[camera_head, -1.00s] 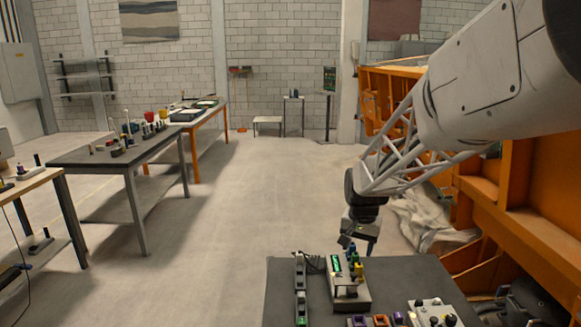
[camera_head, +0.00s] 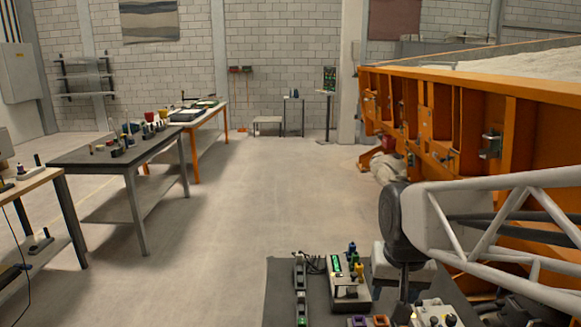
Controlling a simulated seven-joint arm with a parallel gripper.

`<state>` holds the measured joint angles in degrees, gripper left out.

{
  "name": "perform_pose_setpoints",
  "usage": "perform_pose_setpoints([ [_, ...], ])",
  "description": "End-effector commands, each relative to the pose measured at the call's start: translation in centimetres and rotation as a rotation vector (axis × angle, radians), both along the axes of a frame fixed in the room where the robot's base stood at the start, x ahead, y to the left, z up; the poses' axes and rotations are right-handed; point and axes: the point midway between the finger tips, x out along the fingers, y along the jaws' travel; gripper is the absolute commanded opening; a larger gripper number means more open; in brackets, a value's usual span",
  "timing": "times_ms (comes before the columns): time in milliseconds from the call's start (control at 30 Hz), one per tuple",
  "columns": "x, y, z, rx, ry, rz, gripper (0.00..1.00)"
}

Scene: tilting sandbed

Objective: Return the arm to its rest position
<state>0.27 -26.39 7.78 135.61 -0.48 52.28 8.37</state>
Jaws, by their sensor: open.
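My arm comes in from the right edge, with its pale lattice link low over the right side of the dark near table (camera_head: 283,285). Its dark wrist joint stands above the table's right part. My gripper (camera_head: 402,298) hangs below it, pointing down between the device with green lights and the white control box. It is open, and I see nothing held in it. Its fingertips are small and partly lost against the dark table, so I cannot tell how far above the surface they are.
The device with green lights (camera_head: 348,285) stands left of my gripper, the white control box (camera_head: 437,314) right of it. Purple and orange blocks (camera_head: 368,321) lie at the front. The orange sandbed frame (camera_head: 470,110) fills the right. The floor (camera_head: 235,220) left of the table is clear.

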Motion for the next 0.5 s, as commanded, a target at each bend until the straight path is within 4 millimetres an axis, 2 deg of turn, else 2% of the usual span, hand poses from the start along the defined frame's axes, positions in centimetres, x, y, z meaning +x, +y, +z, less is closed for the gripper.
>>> perform_pose_setpoints([
  [100, -3.0, 0.0, 0.0, -0.007, -0.013, 0.031, 0.55],
  [300, -7.3, -0.1, -0.4, -0.019, -0.031, 0.082, 0.55],
  [500, -9.8, -0.1, -0.7, -0.027, -0.043, 0.115, 0.55],
])
